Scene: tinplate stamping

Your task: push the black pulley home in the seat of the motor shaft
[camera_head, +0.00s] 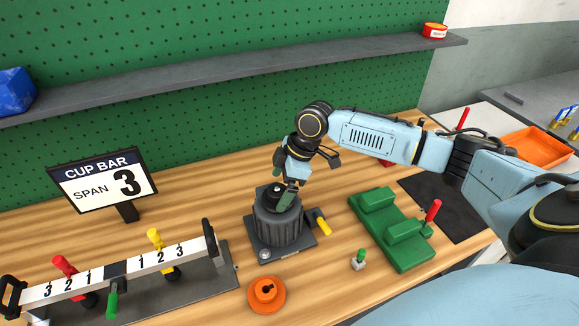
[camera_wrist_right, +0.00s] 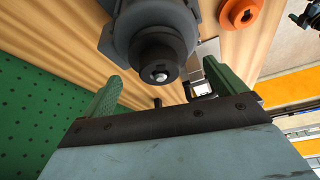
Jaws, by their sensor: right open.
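The dark grey ribbed motor (camera_head: 277,228) stands upright on its base plate on the wooden bench. The black pulley (camera_head: 271,192) sits on top of it around the shaft, partly hidden by my right gripper (camera_head: 287,193). In the right wrist view the black pulley (camera_wrist_right: 158,52) is seen end-on, with the bright shaft tip (camera_wrist_right: 160,76) in its middle. My right gripper (camera_wrist_right: 163,88) is open there, its two green fingers apart with nothing between them. I cannot tell whether the pulley is fully down. My left gripper is out of view.
An orange pulley (camera_head: 266,294) lies in front of the motor. A yellow handle (camera_head: 320,222) sticks out beside the motor. A numbered cup bar (camera_head: 120,270) and a sign (camera_head: 103,181) are at left.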

